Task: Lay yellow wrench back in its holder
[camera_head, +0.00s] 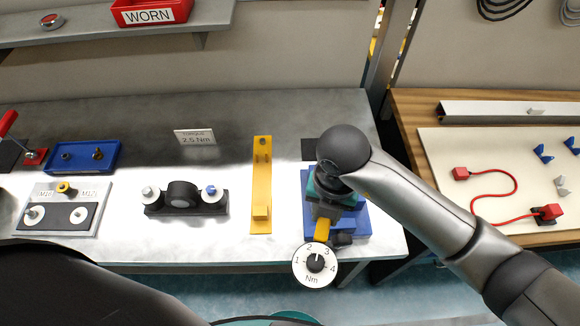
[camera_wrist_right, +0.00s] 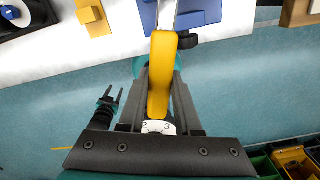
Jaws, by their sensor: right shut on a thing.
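The yellow wrench has a yellow handle (camera_head: 322,230) and a round white dial (camera_head: 315,264) marked 1 to 4 Nm at its near end. My right gripper (camera_head: 325,212) is shut on the handle, over the front of the blue block (camera_head: 361,222), apparently the holder. In the right wrist view the handle (camera_wrist_right: 160,75) lies between the fingers (camera_wrist_right: 160,85), with a silver shaft (camera_wrist_right: 168,14) beyond it. Whether the wrench touches the blue block is hidden. My left gripper (camera_wrist_right: 108,100) shows small in the right wrist view, its two prongs apart and empty.
A yellow bracket (camera_head: 261,180) lies just left of the blue block. A black bearing fixture (camera_head: 185,199), a grey plate (camera_head: 62,210) and a blue tray (camera_head: 84,156) stand farther left. The table's front edge is close beneath the wrench. A wooden bench (camera_head: 410,108) stands right.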

